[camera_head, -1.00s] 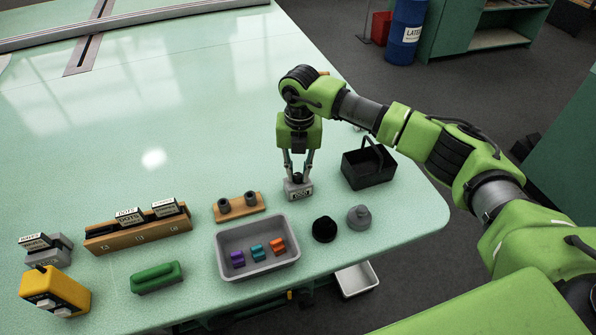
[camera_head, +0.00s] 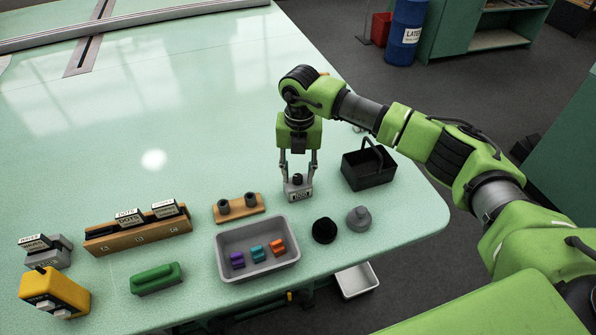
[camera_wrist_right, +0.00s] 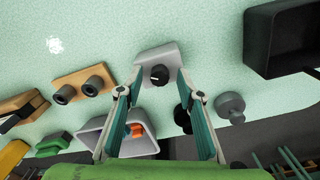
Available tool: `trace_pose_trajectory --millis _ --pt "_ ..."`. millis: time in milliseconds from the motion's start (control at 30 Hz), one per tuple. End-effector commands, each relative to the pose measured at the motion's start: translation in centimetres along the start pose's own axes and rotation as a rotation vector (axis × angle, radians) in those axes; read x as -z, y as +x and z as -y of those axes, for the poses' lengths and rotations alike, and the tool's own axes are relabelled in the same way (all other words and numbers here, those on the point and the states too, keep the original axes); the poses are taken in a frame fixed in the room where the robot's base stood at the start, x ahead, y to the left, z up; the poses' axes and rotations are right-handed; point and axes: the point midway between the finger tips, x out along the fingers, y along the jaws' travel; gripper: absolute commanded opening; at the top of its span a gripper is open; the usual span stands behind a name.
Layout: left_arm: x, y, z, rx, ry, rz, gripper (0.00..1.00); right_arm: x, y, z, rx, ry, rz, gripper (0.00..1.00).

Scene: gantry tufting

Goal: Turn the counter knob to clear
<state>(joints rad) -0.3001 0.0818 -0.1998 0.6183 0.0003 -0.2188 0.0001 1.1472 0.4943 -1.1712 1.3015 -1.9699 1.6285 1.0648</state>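The counter (camera_head: 299,195) is a small grey box on the table with a black knob (camera_head: 298,180) on top. Its front display is too small to read surely. My right gripper (camera_head: 298,172) points down over the counter with its fingers spread on either side of the knob. In the right wrist view the fingers (camera_wrist_right: 160,94) stand apart, and the counter's grey housing (camera_wrist_right: 146,61) and the black knob (camera_wrist_right: 160,74) show between them, with nothing held. My left gripper is not in view.
A black basket (camera_head: 368,167) stands right of the counter. A grey tray (camera_head: 229,269) with coloured pieces, a black round piece (camera_head: 324,230) and a grey knobbed piece (camera_head: 359,218) lie nearer. A wooden block (camera_head: 238,209) with two dark rings stands left.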

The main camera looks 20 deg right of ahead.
Motion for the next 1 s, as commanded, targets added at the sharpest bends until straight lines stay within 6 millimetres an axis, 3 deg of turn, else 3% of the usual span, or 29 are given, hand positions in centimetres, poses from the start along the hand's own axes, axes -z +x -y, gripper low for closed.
trace_pose_trajectory --millis 600,1000 --pt "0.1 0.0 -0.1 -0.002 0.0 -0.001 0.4 -0.1 -10.7 0.0 -0.001 0.001 0.004 0.34" --pt "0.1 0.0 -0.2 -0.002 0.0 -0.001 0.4 -0.1 -11.9 0.0 -0.001 0.001 0.001 0.34"
